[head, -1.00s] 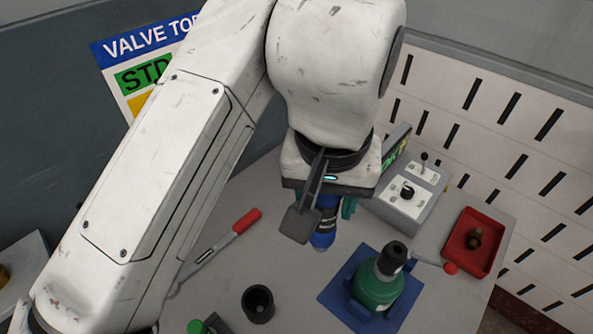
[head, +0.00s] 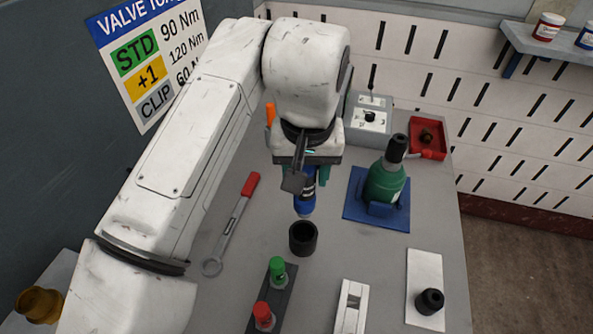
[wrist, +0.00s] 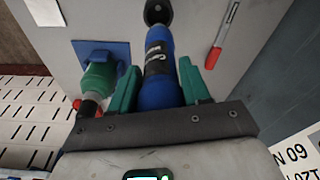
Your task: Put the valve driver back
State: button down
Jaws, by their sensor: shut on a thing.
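The valve driver is a blue tool with a dark printed band (head: 305,197). My gripper (head: 308,182) is shut on it and holds it with its blue end pointing down. In the wrist view the driver (wrist: 160,62) lies between the two green fingers of my gripper (wrist: 160,88). A black round cup (head: 303,240) stands on the grey bench just below the driver's end in the head view. The cup also shows at the top of the wrist view (wrist: 158,12). The driver's end appears just short of the cup; the exact gap is unclear. My gripper hides the driver's upper part.
A red-handled wrench (head: 238,218) lies left of the cup. A green bottle-like device (head: 385,184) sits on a blue mat (head: 355,208) at right. Green (head: 277,270) and red (head: 263,315) capped pieces stand in front. A grey control box (head: 369,122) and red tray (head: 440,148) are behind.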

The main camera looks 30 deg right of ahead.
aim_at(305, 198)
jog(key=shift+f+b, duration=2.35)
jog(key=shift+f, duration=0.8)
jog(key=shift+f+b, duration=1.9)
jog(key=shift+f, duration=1.4)
jog(key=shift+c, duration=2.3)
grip_release()
jog(key=shift+r+p, duration=2.9)
jog(key=shift+r, duration=0.2)
